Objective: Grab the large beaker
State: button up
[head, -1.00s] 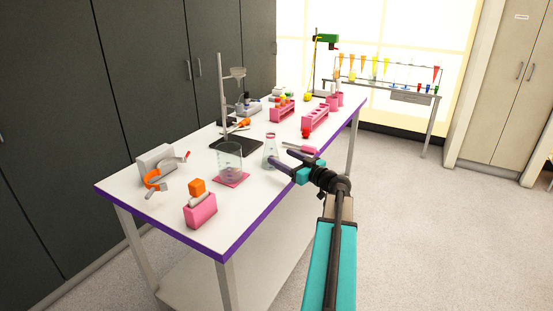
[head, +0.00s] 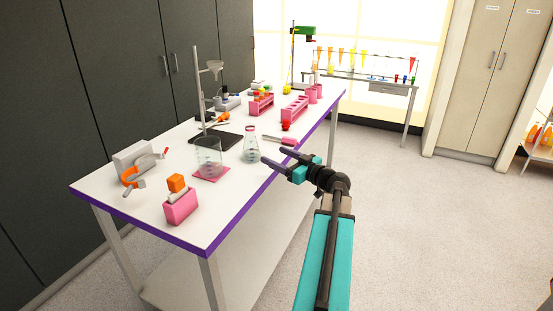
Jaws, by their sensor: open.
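The large beaker (head: 208,157) is clear glass with graduation marks and stands upright on a pink mat (head: 212,178) on the white table. My gripper (head: 273,157) is open, with two dark fingers pointing left toward the table. It is to the right of the beaker, apart from it, near the table's purple right edge. A conical flask (head: 251,147) with a pink rim stands between the beaker and my gripper in the picture. Nothing shows between the fingers.
A stand (head: 200,105) with a dark base is behind the beaker. A pink box (head: 181,206) with an orange cube and a grey device (head: 133,158) are at the near left. Pink racks (head: 294,109) are farther back. Floor (head: 420,220) right of the table is clear.

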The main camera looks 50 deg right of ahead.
aim_at(209, 153)
jog(key=z, duration=0.05)
jog(key=k, duration=1)
jog(key=u, duration=0.05)
